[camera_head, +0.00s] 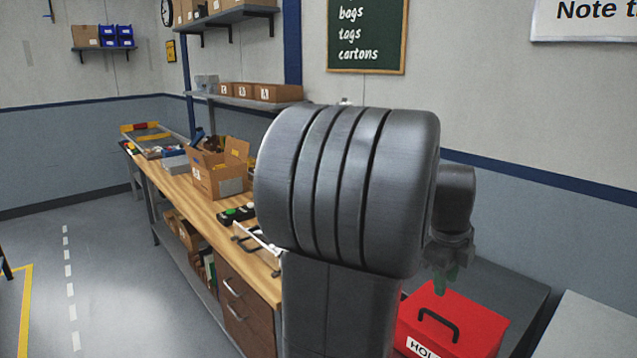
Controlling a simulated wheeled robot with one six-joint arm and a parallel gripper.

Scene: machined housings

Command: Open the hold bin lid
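The red hold bin (480,325) stands at the lower right, its front marked with black letters that begin "HOL" before the picture cuts off. Its red lid looks shut and has a black bar handle (438,325) on top. My gripper (441,283) points down above the back left part of the lid, behind the handle in the picture. Its tips look green and small. Whether it is open or shut does not show, and I cannot tell if it touches the lid. My large grey arm link hides the left part of this area.
A wooden workbench (190,198) with an open cardboard box (217,172) runs along the left of my arm. A dark surface (515,285) lies behind the bin, and a pale grey surface (590,325) is to its right. The floor at left is clear.

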